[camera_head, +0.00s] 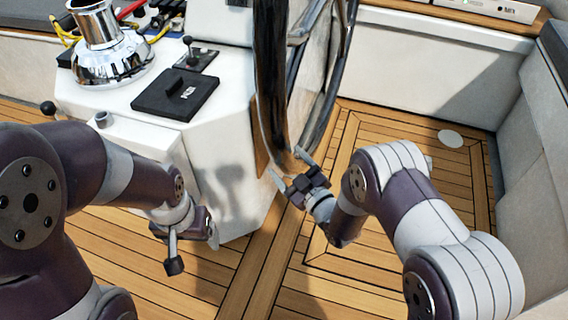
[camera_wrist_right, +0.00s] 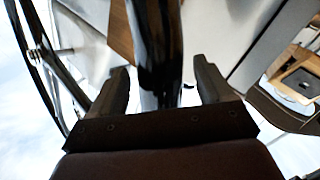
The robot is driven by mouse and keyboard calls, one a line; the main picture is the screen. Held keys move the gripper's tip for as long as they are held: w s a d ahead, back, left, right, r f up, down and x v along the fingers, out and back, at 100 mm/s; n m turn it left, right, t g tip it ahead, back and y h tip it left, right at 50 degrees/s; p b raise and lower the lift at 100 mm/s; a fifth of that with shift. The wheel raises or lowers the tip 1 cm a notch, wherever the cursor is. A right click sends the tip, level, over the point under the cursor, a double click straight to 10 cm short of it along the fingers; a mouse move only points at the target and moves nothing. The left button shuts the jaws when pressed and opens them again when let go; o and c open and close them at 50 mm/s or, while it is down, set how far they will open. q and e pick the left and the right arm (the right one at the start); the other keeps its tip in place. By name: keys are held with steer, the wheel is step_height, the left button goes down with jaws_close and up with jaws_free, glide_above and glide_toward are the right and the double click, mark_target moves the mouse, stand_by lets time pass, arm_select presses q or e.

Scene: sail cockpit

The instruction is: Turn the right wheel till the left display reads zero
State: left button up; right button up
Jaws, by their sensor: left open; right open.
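The wheel (camera_head: 268,85) has a thick black rim. It stands nearly edge-on beside the white console, and its top is cut off by the picture edge. My right gripper (camera_head: 284,164) is at the bottom of the rim. In the right wrist view the black rim (camera_wrist_right: 155,45) runs between the spread fingers of my right gripper (camera_wrist_right: 163,85), with gaps showing at its sides. My left gripper (camera_head: 193,250) is empty and low in front of the console, away from the wheel. No display reading can be made out.
The white console (camera_head: 225,135) carries a chrome winch (camera_head: 108,50), a small lever (camera_head: 190,50) and a black panel (camera_head: 175,95). Another black-knobbed lever (camera_head: 48,108) is at left. A white bench (camera_head: 535,110) bounds the right side. Planked deck (camera_head: 400,125) lies clear behind my right arm.

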mark_target(273, 1)
steer(key=shift+x, duration=1.35)
steer(key=c, duration=1.4)
steer(key=shift+o, duration=0.2)
steer(key=s+r+m+p, duration=0.1)
steer(key=s+r+p, duration=0.1)
steer(key=r+p, duration=0.5)
steer(key=s+a+r+m+g+p, duration=0.1)
steer(key=r+p, duration=0.6)
steer(key=p, duration=0.1)
steer(key=s+a+r+g+p, duration=0.1)
steer(key=s+r+p, duration=0.1)
steer(key=r+p, duration=0.6)
steer(key=shift+s+m+h, duration=0.4)
steer(key=r+g+p, duration=0.1)
steer(key=r+p, duration=0.4)
steer(key=r, duration=0.1)
steer(key=r+m+p, duration=0.1)
steer(key=r+p, duration=0.4)
steer(key=p, duration=0.1)
steer(key=r+m+g+p, duration=0.1)
steer(key=r+p, duration=0.5)
steer(key=shift+w+d+r+g+h, duration=0.15)
steer(key=shift+w+r+g+h, duration=0.1)
steer(key=shift+r+g+h, duration=0.1)
steer(key=shift+w+r+p, duration=0.2)
steer(key=shift+r+p, duration=0.35)
steer(key=shift+p, duration=0.1)
steer(key=o, duration=1.4)
steer(key=shift+c, duration=0.2)
steer(key=shift+d, duration=0.1)
